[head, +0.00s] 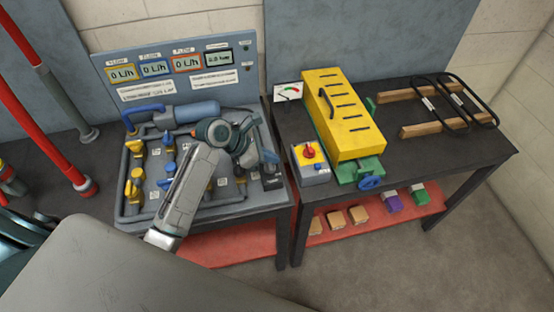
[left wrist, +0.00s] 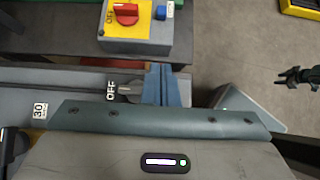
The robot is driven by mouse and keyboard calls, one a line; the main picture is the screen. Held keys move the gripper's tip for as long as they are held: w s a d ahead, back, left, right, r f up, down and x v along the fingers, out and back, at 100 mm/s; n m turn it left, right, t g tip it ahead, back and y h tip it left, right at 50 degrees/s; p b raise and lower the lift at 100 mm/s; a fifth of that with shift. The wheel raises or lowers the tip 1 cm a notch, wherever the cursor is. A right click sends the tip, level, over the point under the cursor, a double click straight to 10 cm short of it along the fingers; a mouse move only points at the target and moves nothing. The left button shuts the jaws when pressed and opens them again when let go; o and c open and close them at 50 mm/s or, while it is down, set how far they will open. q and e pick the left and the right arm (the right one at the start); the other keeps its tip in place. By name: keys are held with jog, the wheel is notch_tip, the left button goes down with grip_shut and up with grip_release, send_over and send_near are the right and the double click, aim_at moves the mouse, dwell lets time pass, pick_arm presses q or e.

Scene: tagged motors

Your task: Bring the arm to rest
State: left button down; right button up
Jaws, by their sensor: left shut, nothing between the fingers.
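My left arm reaches from the lower left over the pipe panel in the head view. My left gripper (head: 268,157) is shut and empty above the panel's right side. A dark claw-like shape (left wrist: 300,76) at the right of the left wrist view looks like my right gripper. It is too small and dark to tell its opening. My right arm does not show in the head view.
The pipe panel (head: 127,217) has yellow and blue valves and a display board (head: 180,98) behind. To its right, a switch box with a red knob (head: 311,170) and a yellow-covered machine (head: 350,115) stand on a dark table (head: 440,155). Red pipes (head: 45,140) rise at left.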

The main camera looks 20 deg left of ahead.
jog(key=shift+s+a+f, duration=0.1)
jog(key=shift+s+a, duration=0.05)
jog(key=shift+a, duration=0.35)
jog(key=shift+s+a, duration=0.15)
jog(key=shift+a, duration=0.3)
